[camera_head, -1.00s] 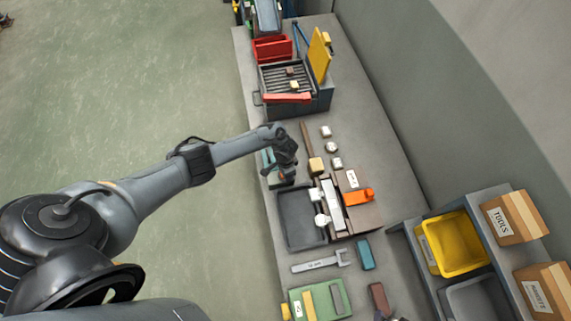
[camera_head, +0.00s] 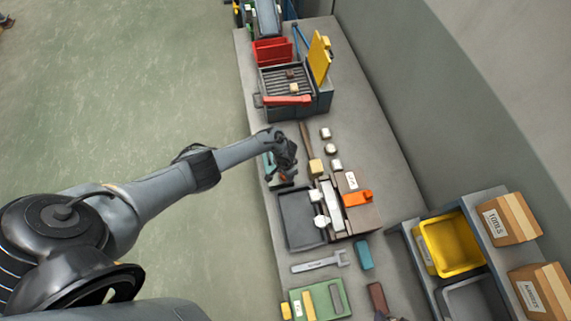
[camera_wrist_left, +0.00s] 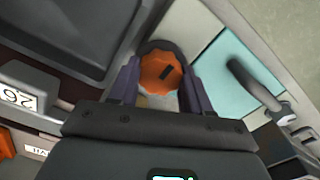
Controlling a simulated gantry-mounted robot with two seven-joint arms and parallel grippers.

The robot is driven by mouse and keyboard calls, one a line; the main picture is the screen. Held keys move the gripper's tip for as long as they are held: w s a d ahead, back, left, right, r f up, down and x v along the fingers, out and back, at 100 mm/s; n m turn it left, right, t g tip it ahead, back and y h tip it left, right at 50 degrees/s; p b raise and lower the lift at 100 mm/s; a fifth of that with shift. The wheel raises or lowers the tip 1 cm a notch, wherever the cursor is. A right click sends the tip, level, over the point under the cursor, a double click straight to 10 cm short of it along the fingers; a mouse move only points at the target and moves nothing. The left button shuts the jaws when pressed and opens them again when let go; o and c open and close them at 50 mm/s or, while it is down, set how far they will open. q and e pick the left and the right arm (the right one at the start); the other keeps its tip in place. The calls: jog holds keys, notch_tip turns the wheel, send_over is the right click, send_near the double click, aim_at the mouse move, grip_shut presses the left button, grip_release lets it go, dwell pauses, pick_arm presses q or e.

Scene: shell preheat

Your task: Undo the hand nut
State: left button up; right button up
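The hand nut, an orange lobed knob with a dark slot (camera_wrist_left: 162,73), shows in the left wrist view. My left gripper (camera_wrist_left: 160,75) has its two dark fingers spread, one on each side of the knob. Whether both fingers touch it I cannot tell. In the head view my left gripper (camera_head: 284,174) points down at the bench's left edge, beside a teal block and above the dark tray; it mostly hides the nut there.
A dark tray (camera_head: 298,238) and a fixture with an orange clamp (camera_head: 357,198) stand close by. A wrench (camera_head: 320,262) lies in front of them. A grill with a raised yellow lid (camera_head: 319,58) stands at the back. A teal plate with a dark handle (camera_wrist_left: 240,75) adjoins the nut.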

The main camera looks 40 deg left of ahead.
pick_arm(q)
jog(key=o, duration=0.4)
jog(key=shift+r, duration=0.55)
notch_tip(320, 180, up, 10)
jog(key=p, duration=0.3)
jog(key=shift+f, duration=0.15)
